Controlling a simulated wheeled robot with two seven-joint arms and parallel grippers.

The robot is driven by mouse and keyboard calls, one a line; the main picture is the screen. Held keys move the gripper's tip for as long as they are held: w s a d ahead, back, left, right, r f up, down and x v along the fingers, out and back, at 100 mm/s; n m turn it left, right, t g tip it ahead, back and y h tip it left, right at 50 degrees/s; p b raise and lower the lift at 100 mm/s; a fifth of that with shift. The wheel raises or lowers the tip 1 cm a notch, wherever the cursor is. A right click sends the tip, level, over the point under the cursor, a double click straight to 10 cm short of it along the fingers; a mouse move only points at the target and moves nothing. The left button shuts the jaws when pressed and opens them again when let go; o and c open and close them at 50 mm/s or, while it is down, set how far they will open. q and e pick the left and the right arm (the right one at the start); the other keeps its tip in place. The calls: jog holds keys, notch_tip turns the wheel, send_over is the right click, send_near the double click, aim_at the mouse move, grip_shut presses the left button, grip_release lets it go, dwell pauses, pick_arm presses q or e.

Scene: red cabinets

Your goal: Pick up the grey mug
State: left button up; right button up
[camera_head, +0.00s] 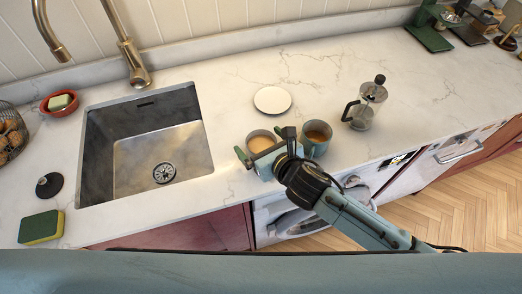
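Two mugs with brown drinks stand close together on the marble counter. The left mug (260,137) looks grey with a paler drink. The right mug (318,149) looks grey-green with a darker drink. My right gripper (265,150) is at the near side of the left mug, its fingers spread apart to the left and right of it. The gripper body hides the mug's lower front, so contact cannot be seen. One finger is close to the right mug. My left gripper is not in view.
A white saucer (272,100) lies behind the mugs. A glass French press (366,108) stands to their right. A sink (105,160) with a faucet (134,65) is at left, with a sponge (41,228) near the front edge. The counter (420,90) at right is mostly clear.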

jog(key=c, duration=1.2)
